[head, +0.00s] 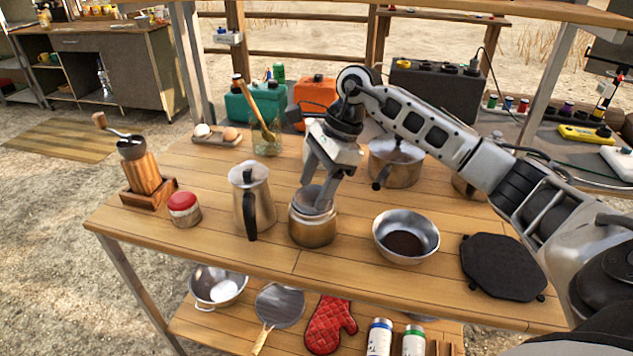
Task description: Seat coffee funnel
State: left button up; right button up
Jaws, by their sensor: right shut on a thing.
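The lower chamber (312,232) of a moka pot stands upright on the wooden table, in the middle front. My right gripper (318,203) points down over its mouth, shut on the metal coffee funnel (306,196). The funnel is at the chamber's opening, largely hidden by the fingers, and I cannot tell whether it rests fully inside. The pot's upper part (262,196), with a black handle and lid, stands just left of the chamber. A bowl of ground coffee (410,220) is to the right. My left gripper is out of view.
A jar with a red lid (184,209) and a wooden coffee grinder (146,173) stand at the left. A pot (392,160) is behind my right gripper. A black folded plate (500,268) lies at the right. The table's front edge is clear.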

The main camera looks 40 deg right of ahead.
jog(key=o, duration=1.2)
jog(key=v, duration=1.6)
jog(key=shift+d, duration=0.1)
jog(key=shift+s+f, duration=0.1)
jog(key=shift+f, duration=0.05)
